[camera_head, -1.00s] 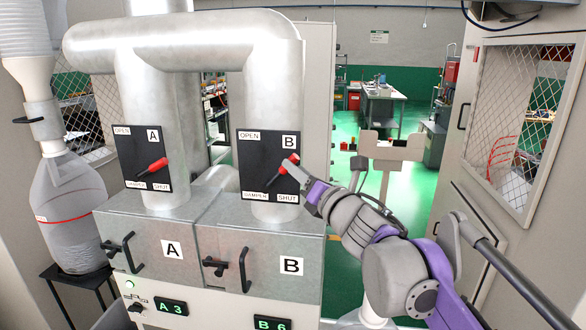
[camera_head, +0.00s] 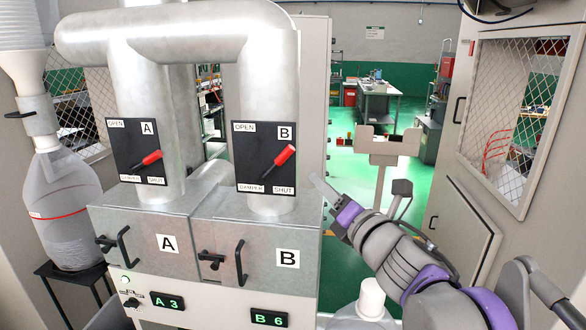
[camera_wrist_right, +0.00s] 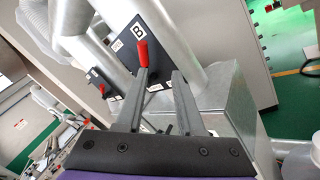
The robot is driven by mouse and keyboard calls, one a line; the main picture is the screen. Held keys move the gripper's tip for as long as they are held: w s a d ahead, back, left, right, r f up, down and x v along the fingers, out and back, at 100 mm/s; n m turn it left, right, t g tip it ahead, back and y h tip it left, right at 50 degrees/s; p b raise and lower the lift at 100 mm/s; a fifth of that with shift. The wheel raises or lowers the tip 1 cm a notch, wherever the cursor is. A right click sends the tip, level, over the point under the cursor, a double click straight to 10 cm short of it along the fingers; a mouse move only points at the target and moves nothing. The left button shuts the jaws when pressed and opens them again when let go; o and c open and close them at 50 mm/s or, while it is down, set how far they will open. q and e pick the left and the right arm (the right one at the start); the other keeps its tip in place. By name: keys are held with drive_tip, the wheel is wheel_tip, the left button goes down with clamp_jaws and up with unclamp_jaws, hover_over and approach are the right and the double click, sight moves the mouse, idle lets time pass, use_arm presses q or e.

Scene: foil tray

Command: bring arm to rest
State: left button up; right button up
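The damper B handle (camera_head: 285,156) is a red lever on a black plate marked OPEN and SHUT; it slants up to the right. The damper A handle (camera_head: 151,158) on the left plate slants less steeply. My right gripper (camera_head: 318,183) is to the right of plate B, apart from the handle and empty. In the right wrist view, its two fingers (camera_wrist_right: 161,72) are spread with a gap between them. The red B handle (camera_wrist_right: 142,53) shows beyond the left fingertip there. My left gripper is in neither view.
Metal boxes A (camera_head: 150,240) and B (camera_head: 245,245) stand below the pipes, with black latch handles in front. A clear hopper bag (camera_head: 62,205) hangs at the left. A mesh-windowed cabinet (camera_head: 505,130) stands at the right. Green floor lies open behind my right arm.

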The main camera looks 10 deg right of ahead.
drive_tip(key=s+d+f+m+g+h, duration=0.2)
drive_tip(key=s+d+f+m+h, duration=0.25)
drive_tip(key=f+m, duration=0.55)
drive_tip(key=s+d+f+m+g+h, duration=0.2)
drive_tip(key=s+d+f+m+h, duration=0.25)
drive_tip(key=f+m, duration=0.5)
drive_tip(key=s+a+f+m+g+y, duration=0.1)
drive_tip(key=s+f+m+g, duration=0.3)
drive_tip(key=f, duration=0.7)
drive_tip(key=s+a+f+m+g+y, duration=0.2)
drive_tip(key=s+f+m+g, duration=0.2)
drive_tip(key=s+f+m, duration=0.3)
drive_tip(key=s+f, duration=0.3)
drive_tip(key=s, duration=0.2)
drive_tip(key=shift+s+a+f+m, duration=0.25)
drive_tip(key=shift+s+f+m, duration=0.05)
drive_tip(key=shift+f+m, duration=0.05)
idle(3.4)
